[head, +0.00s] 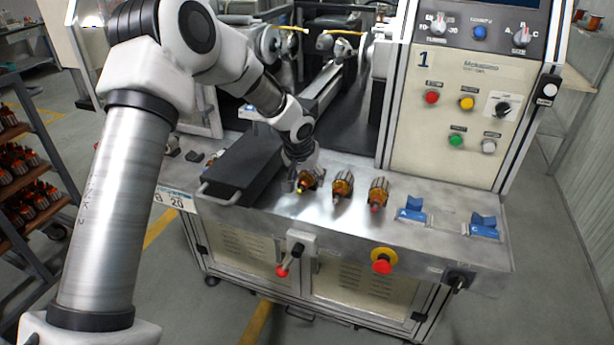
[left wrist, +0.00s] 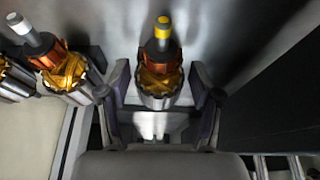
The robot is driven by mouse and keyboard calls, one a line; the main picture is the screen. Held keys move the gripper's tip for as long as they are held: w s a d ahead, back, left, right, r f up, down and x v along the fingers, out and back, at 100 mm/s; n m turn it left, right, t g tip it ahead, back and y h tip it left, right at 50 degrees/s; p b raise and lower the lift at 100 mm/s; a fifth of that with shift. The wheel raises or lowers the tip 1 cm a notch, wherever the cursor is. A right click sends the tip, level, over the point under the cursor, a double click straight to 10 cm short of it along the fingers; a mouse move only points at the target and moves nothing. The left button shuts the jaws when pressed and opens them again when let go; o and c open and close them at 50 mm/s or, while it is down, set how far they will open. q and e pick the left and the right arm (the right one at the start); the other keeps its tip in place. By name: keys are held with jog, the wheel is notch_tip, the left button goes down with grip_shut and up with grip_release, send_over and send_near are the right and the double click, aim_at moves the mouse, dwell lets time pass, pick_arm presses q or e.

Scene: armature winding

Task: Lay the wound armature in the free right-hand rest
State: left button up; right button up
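My left gripper (head: 303,170) is at the left armature. In the left wrist view this armature (left wrist: 160,80) is between the two open fingers (left wrist: 162,95), with a gap on each side. Another armature (left wrist: 65,70) is left of the fingers. Two blue rests, marked A (head: 411,212) and C (head: 483,226), are empty at the bench's right. My right gripper is out of view.
A black box-like tray (head: 240,170) with a handle lies left of the armatures. The control panel (head: 460,110) rises behind the rests. A red emergency button (head: 382,262) is on the bench front. A rack of armatures (head: 25,170) stands far left.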

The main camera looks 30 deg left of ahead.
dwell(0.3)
pick_arm(q)
jog(key=v, duration=1.2)
jog(key=shift+d, duration=0.1)
